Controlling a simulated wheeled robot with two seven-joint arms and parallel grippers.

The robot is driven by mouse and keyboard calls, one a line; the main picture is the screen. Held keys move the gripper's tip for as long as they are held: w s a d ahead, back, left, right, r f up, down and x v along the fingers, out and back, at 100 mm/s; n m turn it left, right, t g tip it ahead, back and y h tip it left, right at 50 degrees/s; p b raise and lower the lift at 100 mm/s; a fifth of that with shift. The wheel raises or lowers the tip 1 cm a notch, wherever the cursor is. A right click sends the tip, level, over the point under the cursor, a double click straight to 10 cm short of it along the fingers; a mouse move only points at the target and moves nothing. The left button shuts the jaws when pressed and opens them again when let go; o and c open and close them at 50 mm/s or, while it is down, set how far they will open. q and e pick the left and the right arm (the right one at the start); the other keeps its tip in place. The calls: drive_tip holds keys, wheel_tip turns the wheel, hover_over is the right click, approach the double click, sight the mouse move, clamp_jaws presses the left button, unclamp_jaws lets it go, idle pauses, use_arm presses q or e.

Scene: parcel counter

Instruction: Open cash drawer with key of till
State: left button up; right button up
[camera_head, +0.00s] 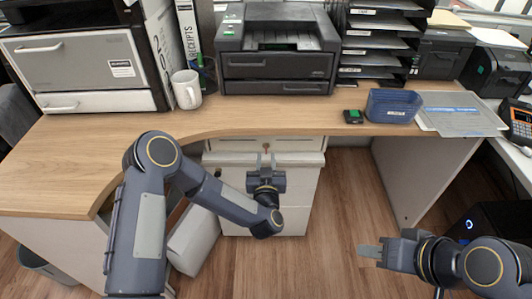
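A pale drawer front (230,146) sits under the curved wooden counter, above a white cabinet (290,216). A tiny reddish thing (266,147) shows at the middle of this drawer front; it may be the key, but it is too small to tell. My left gripper (267,161) points at the drawer front just below it. Whether its fingers touch or hold anything cannot be made out. My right gripper (368,250) is over the floor at the lower right, away from the drawer, with nothing visible at its fingertips; its finger gap is not clear.
On the counter (110,140) stand a printer (277,62), a white mug (186,90), a blue bin (392,106), a small green-topped item (353,116) and a clipboard (460,112). A counter side panel (412,175) stands right of the cabinet. Open floor lies between.

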use_arm(q)
drive_tip(key=shift+w, duration=1.6)
drive_tip(key=shift+c, duration=0.4)
clamp_jaws()
